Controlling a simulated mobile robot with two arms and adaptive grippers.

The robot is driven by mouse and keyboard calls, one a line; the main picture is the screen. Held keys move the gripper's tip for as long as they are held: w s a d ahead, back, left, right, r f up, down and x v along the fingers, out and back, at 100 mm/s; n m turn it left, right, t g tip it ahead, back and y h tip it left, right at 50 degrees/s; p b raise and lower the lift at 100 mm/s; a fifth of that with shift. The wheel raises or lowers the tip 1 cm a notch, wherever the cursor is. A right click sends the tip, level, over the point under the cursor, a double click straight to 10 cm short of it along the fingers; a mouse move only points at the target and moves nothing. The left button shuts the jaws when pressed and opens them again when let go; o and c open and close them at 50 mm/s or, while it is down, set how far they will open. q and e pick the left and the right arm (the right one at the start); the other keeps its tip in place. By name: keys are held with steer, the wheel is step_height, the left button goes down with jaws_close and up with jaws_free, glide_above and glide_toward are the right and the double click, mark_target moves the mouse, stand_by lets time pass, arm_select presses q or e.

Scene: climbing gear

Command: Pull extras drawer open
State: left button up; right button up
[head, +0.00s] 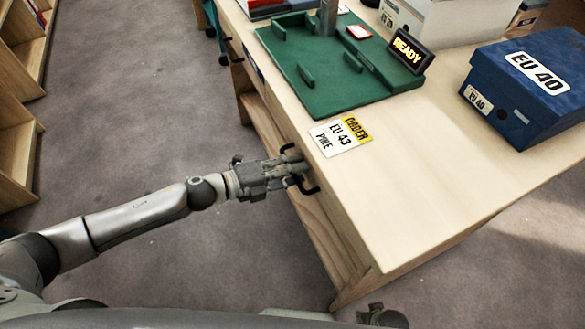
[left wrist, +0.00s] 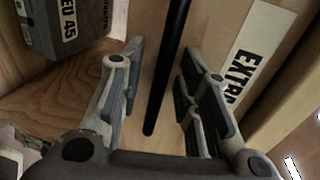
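The extras drawer shows in the left wrist view as a pale wood front with a white label (left wrist: 248,58) partly reading "EXTRA". Its black bar handle (left wrist: 168,70) runs between my left gripper's (left wrist: 160,95) two fingers, with gaps visible on both sides. In the head view my left gripper (head: 297,167) is at the table's near side, and the black handle (head: 311,188) shows at its fingertips. The left gripper is open around the handle. A dark part of my right gripper (head: 383,316) shows at the bottom edge; its fingers are not clear.
The table top (head: 400,180) holds an order card (head: 338,138) reading "EU 43 PIKE", a green tray (head: 325,88), a READY sign (head: 408,50) and a blue EU 40 box (head: 530,85). A grey EU 45 box (left wrist: 68,30) shows beside the drawer. The floor to the left is clear.

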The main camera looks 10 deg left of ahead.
arm_select(q)
jaws_close()
steer(key=shift+a, duration=0.1)
stand_by(0.3)
